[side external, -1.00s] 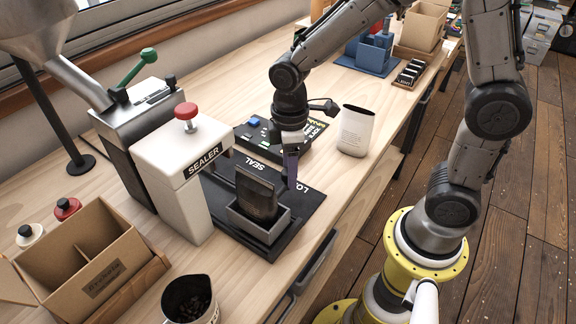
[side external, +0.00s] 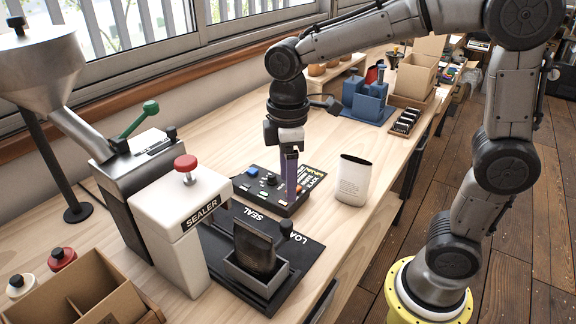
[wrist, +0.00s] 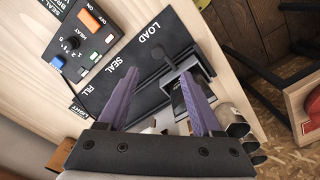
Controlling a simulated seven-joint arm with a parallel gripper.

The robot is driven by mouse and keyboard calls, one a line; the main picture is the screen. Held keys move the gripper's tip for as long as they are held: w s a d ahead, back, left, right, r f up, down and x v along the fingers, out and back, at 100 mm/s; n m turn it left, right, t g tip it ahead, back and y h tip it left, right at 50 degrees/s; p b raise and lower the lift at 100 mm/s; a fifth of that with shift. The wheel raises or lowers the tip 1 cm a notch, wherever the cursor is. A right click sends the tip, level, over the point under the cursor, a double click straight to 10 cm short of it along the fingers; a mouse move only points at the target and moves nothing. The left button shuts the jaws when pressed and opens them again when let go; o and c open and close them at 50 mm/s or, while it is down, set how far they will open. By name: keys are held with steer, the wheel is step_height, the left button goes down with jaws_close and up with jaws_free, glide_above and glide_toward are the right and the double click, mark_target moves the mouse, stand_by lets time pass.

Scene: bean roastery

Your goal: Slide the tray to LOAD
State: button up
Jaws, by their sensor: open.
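The grey metal tray (side external: 285,284) holds a dark upright pouch (side external: 254,247) and sits on the black plate (side external: 318,254), beside the LOAD label at the plate's right end. SEAL and FILL labels lie along the plate in the wrist view.
The white sealer (side external: 186,232) with a red button stands left of the tray. A control box (side external: 270,188) lies behind the plate. A pale pouch (side external: 354,180) stands to the right. A cardboard box (side external: 90,290) is at front left. The bench's front edge is close to the plate.

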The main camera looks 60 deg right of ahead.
steer(key=shift+r, duration=1.3)
steer(key=s+d+r+m+t, duration=0.2)
steer(key=s+d+r+t, duration=0.15)
steer(key=s, duration=0.35)
steer(key=s+d+f+m+t, duration=0.2)
steer(key=s+f+m, duration=0.1)
steer(key=s+m, duration=0.4)
steer(key=shift+f, duration=0.4)
